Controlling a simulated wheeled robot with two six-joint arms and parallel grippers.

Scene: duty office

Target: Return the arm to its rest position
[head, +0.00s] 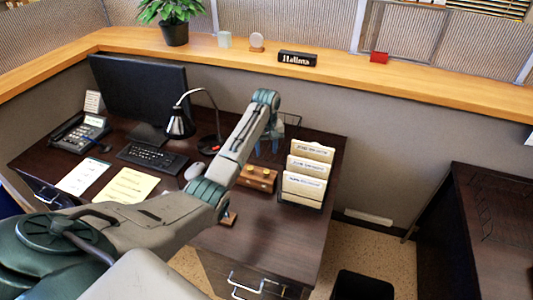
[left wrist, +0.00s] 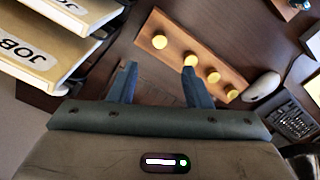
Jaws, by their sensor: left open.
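My left arm reaches in from the lower left of the head view and extends over the desk. Its gripper (head: 266,140) points down above the desk, near a wooden block with brass knobs (head: 258,178) and a file rack with folders (head: 306,172). In the left wrist view the gripper (left wrist: 155,85) is open, its two blue fingers apart with nothing between them. The wooden block (left wrist: 190,55) lies beyond the fingertips there, and folders (left wrist: 60,50) stand at the upper left. My right gripper is not in view.
The desk (head: 265,235) also holds a monitor (head: 140,88), lamp (head: 180,122), keyboard (head: 152,157), mouse (head: 195,170), phone (head: 80,133) and papers (head: 128,186). A wooden ledge (head: 400,75) runs behind. A dark side table (head: 490,210) stands right. The desk's front right is clear.

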